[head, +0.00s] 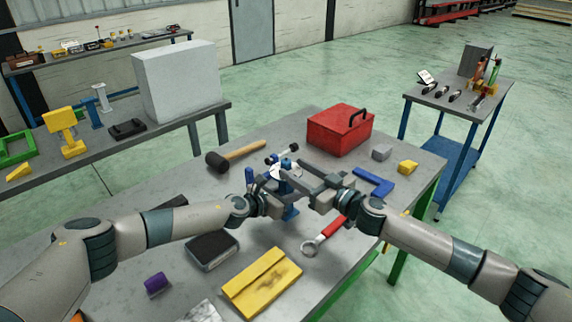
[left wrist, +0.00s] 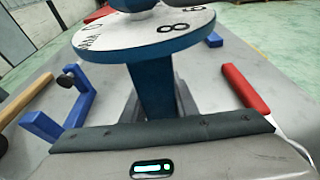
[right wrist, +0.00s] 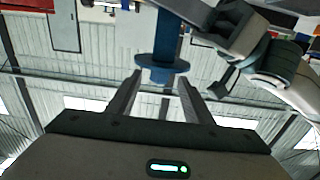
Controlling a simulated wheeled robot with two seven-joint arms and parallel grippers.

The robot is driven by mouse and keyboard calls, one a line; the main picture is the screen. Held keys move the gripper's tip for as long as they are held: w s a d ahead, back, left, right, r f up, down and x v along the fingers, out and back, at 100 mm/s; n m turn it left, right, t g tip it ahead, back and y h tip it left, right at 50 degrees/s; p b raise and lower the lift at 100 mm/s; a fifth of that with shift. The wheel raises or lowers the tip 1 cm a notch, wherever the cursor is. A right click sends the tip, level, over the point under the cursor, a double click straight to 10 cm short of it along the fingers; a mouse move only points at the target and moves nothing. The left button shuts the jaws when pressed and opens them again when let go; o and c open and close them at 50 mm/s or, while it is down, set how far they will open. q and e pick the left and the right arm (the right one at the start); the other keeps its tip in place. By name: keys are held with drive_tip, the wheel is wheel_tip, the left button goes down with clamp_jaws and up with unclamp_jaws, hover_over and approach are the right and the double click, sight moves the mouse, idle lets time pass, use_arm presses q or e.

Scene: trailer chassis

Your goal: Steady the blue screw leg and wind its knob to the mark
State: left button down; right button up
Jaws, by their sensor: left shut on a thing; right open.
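The blue screw leg (head: 291,211) stands among the tools on the grey bench, with a white numbered dial (head: 279,172) and a blue knob (head: 286,163) with a crossbar on top. In the left wrist view, the dial (left wrist: 150,35) shows an 8 above the blue post (left wrist: 155,88). My left gripper (head: 276,200) is shut on the post below the dial. My right gripper (head: 306,184) is open close by on the right. The dial's mark is not readable.
A mallet (head: 236,156), red toolbox (head: 340,131), blue bracket (head: 374,183) and red-handled wrench (head: 325,235) surround the leg. A yellow folder (head: 262,284) and dark tray (head: 212,249) lie nearer. My grippers are close together around the leg.

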sight(290, 167)
drive_tip(key=shift+x, duration=2.3)
drive_tip(key=c, duration=1.1)
